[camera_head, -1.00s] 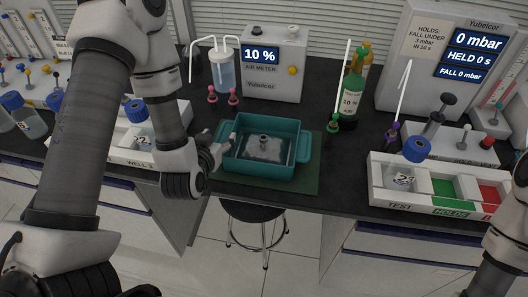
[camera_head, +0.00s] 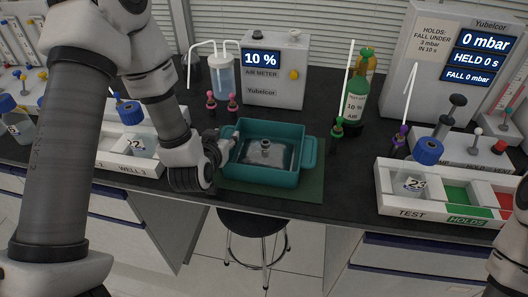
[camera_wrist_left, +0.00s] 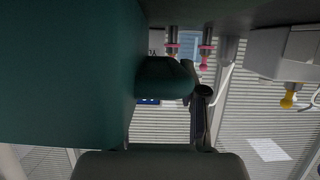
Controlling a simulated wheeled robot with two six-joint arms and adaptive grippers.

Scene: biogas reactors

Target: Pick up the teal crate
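The teal crate (camera_head: 262,179) sits on a dark green mat (camera_head: 314,184) near the front edge of the black bench. A grey knobbed, partly clear object (camera_head: 265,149) lies inside it. My left gripper (camera_head: 226,143) is at the crate's left end, by the left handle, which it mostly hides in the head view. In the left wrist view, which looks upside down, the crate wall (camera_wrist_left: 65,75) fills the left side and its handle (camera_wrist_left: 163,78) juts out close to a dark finger. Whether the fingers press on the handle is not clear. My right gripper is out of view.
Pink-topped pegs (camera_head: 232,103) and the air meter (camera_head: 275,75) stand behind the crate. A green bottle (camera_head: 357,103) and a green peg (camera_head: 337,130) stand behind right. White trays flank it, the TEST tray (camera_head: 398,202) at right. A stool (camera_head: 252,222) is below.

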